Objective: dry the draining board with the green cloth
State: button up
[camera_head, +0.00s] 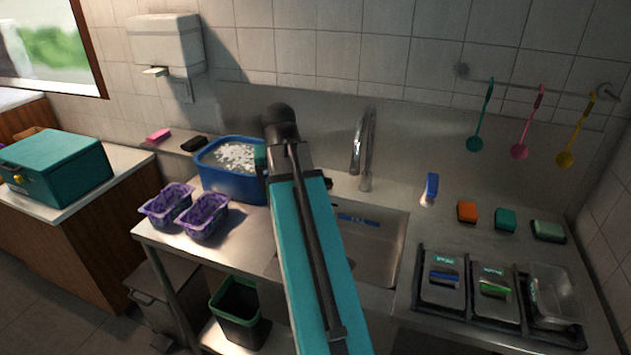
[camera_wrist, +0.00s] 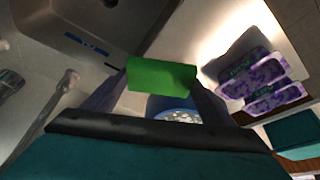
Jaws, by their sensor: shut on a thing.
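My gripper (camera_wrist: 161,88) is shut on a bright green block-like piece, which I take to be the green cloth (camera_wrist: 160,74). In the head view my arm hides most of the gripper, and a small dark green patch (camera_head: 260,156) shows at the blue basin's right side. The held piece appears above or beside the basin; I cannot tell whether it touches anything. The steel draining board (camera_head: 252,232) lies left of the sink (camera_head: 375,240), partly behind my arm. It also shows in the wrist view (camera_wrist: 215,32). I cannot tell whether it is wet.
The blue basin (camera_head: 232,184) of white foam and two purple tubs (camera_head: 168,204) (camera_head: 204,217) stand left of the sink. The tap (camera_head: 365,150) rises behind it. Sponges (camera_head: 467,211) (camera_head: 505,219) and a black rack (camera_head: 422,300) with containers are on the right.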

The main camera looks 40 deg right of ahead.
jog(key=w+a+r+n+y+p, duration=0.1)
jog(key=w+a, duration=0.3)
jog(key=a, duration=0.7)
jog(key=w+a+r+n+y+p, duration=0.1)
jog(key=w+a+r+n+p, duration=0.1)
jog(key=a, duration=0.9)
jog(key=w+a+r+n+t+p, duration=0.1)
jog(key=w+a+n+p, duration=0.2)
jog(key=w+a, duration=0.3)
jog(key=a+n, duration=0.1)
jog(key=a, duration=0.4)
jog(key=shift+w+a+r+n+y, duration=0.15)
jog(key=shift+w+r+n+y, duration=0.05)
jog(key=shift+r+n+y, duration=0.2)
